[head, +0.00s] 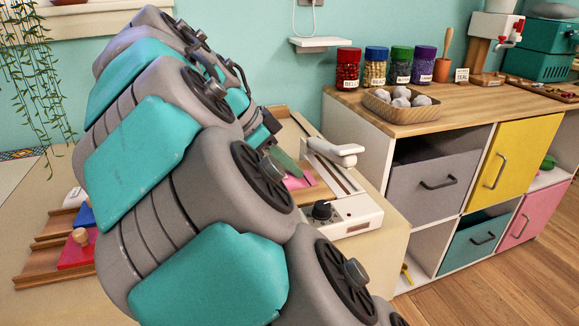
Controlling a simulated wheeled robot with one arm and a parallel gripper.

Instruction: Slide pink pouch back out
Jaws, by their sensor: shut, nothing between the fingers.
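The pink pouch (299,182) shows only as a small pink patch on the wooden bed of a white machine with a black dial (340,215). My arm and gripper hide much of it. The machine's white lever (334,151) is at its right side, beside the pouch. My gripper (290,168) is just above and behind the pouch in the picture, pointing down toward it. Its fingers are shut and hold nothing. I cannot tell whether the fingertips touch the pouch.
My arm covers the left and middle of the view. Blue and red pieces on wooden trays (60,262) lie on the table at the left. At the right, a cabinet (470,120) carries jars (375,67) and a basket of grey balls (401,105).

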